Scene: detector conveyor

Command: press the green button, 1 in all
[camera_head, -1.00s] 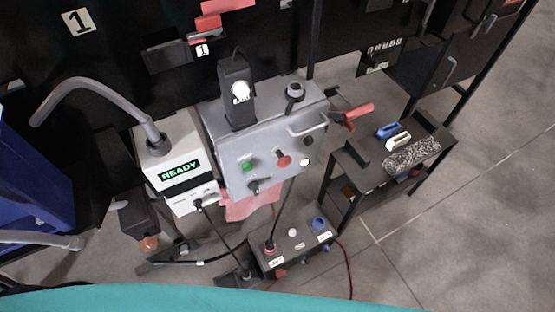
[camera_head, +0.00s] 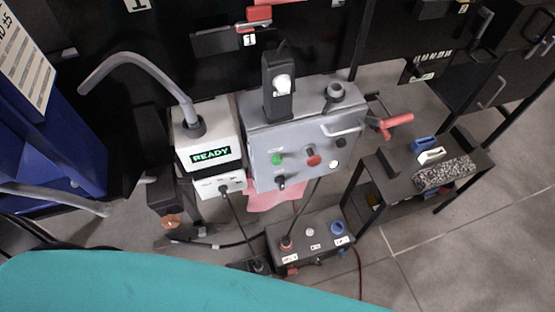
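The green button (camera_head: 277,160) is on the sloping front of a grey control box (camera_head: 265,135), near the middle of the head view. A red button (camera_head: 313,157) is to its right, a white button (camera_head: 334,163) is further right, and a dark switch (camera_head: 281,181) is below. Nothing touches the green button. Neither of my grippers can be made out in this view.
A white unit (camera_head: 208,137) with a READY display stands left of the box. A low dark box (camera_head: 312,236) with knobs is in front. A dark side table (camera_head: 395,196) with small items is at right. Grey floor (camera_head: 470,225) is clear at lower right.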

